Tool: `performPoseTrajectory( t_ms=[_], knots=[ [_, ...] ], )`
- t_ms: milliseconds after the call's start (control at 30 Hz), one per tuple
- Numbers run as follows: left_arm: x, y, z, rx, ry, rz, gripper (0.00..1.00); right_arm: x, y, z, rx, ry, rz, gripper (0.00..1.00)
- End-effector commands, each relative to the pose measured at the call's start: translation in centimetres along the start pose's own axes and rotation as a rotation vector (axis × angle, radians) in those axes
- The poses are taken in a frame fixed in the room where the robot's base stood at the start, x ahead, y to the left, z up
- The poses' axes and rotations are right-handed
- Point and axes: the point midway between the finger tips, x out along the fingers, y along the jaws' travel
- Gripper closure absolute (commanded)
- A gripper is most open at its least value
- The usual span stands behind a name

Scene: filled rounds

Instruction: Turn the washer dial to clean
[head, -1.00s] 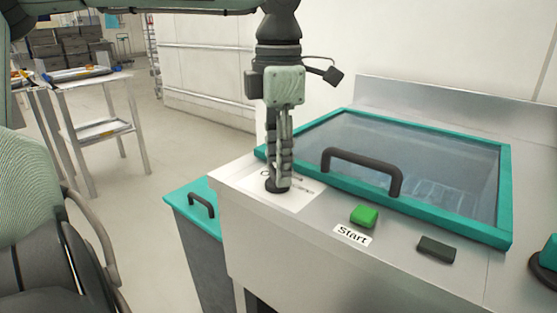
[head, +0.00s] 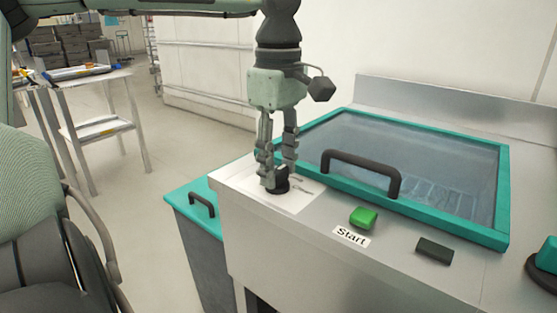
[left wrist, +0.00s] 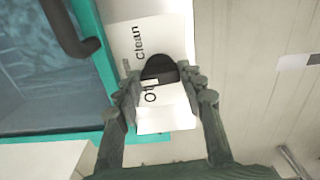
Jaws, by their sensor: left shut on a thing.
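The washer (head: 300,222) has a steel top. Its black dial (head: 277,188) sits on a white label plate (head: 308,194) at the left end of that top. My left gripper (head: 277,180) points down at the dial and is shut on it, one finger on each side. In the left wrist view the dial (left wrist: 159,68) shows between the fingertips (left wrist: 160,84). The plate there reads "Clean" and a partly covered word starting with "O". The dial's pointing direction is hard to make out. My right gripper is not in view.
A teal-framed glass lid (head: 420,160) with a dark handle (head: 362,168) lies right of the dial. A green button (head: 363,217) by a "Start" label (head: 350,235) and a dark block (head: 435,250) are in front. A metal rack (head: 95,120) stands at left.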

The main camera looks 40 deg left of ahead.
Motion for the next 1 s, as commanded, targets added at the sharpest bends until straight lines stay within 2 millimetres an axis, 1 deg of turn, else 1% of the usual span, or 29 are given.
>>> performPoseTrajectory(
  t_ms=[333, 667, 1000],
  knots=[
    [-0.1, 0.0, 0.0, 0.33, 0.0, 0.001, 0.9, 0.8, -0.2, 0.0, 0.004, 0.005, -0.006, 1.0],
    [-0.1, -0.1, 0.0, 0.643, -0.001, 0.001, 0.9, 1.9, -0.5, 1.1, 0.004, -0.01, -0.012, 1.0],
    [-0.1, -0.1, -0.1, 0.926, 0.001, 0.001, 0.9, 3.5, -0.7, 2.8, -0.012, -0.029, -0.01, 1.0]
  ],
)
